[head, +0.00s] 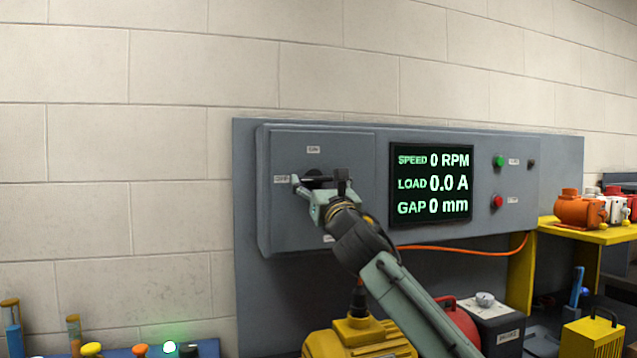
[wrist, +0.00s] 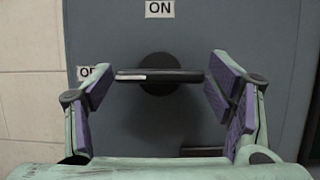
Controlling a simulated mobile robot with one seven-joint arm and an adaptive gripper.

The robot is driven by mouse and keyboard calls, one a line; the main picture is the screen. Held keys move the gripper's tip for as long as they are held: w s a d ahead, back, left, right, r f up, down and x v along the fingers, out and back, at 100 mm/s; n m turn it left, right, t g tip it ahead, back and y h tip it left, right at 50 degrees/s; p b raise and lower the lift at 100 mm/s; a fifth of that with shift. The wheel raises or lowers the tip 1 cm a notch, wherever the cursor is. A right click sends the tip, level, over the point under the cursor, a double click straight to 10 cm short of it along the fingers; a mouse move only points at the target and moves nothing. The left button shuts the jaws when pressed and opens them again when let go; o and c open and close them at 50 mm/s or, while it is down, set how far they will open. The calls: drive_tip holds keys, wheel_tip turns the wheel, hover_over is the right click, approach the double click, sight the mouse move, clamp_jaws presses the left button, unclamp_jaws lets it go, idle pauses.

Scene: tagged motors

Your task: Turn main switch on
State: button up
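The main switch is a black bar handle on a round dark hub, on the grey box (head: 357,160). In the wrist view the handle (wrist: 185,75) lies level, with a white mark on its left end towards the OFF label (wrist: 88,72). The ON label (wrist: 159,8) is above the hub. My gripper (wrist: 160,80) is open, with one purple-padded finger beyond each end of the handle. No clear contact shows. In the head view my gripper (head: 320,196) is at the switch and partly hides it.
A display (head: 432,183) reads speed 0 RPM, load 0.0 A and gap 0 mm. A green button (head: 498,161) and a red button (head: 496,201) are to its right. A yellow motor (head: 357,338) stands below the panel. An orange cable (head: 470,251) runs under the display.

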drive_tip(key=c, duration=0.8)
drive_tip(key=shift+o, duration=0.2)
drive_tip(key=shift+m, duration=0.5)
drive_tip(key=m+h, duration=0.1)
drive_tip(key=m, duration=0.1)
drive_tip(key=m+h, duration=0.2)
drive_tip(key=m, duration=0.1)
drive_tip(key=shift+a+t+h+b, duration=0.15)
drive_tip(key=shift+t+h+b, duration=0.15)
drive_tip(key=m+h, duration=0.1)
drive_tip(key=m, duration=0.2)
drive_tip(key=m+h, duration=0.1)
drive_tip(key=m, duration=0.2)
drive_tip(key=shift+r+m+g+h, duration=0.15)
drive_tip(key=shift+m+g+h, duration=0.15)
drive_tip(key=shift+g, duration=0.1)
drive_tip(key=m+h, duration=0.1)
drive_tip(key=m, duration=0.1)
drive_tip(key=m+g, duration=0.1)
drive_tip(key=m, duration=0.2)
drive_tip(key=shift+a+h+p, duration=0.1)
drive_tip(key=shift+h+p, duration=0.2)
drive_tip(key=shift+h, duration=0.1)
drive_tip(key=shift+r+m+g+h, duration=0.15)
drive_tip(key=shift+m+g, duration=0.4)
drive_tip(key=shift+m, duration=0.65)
drive_tip(key=shift+f+m+g+h, duration=0.15)
drive_tip(key=shift+m+g, duration=0.4)
drive_tip(key=shift+m, duration=0.65)
drive_tip(key=shift+r, duration=0.1)
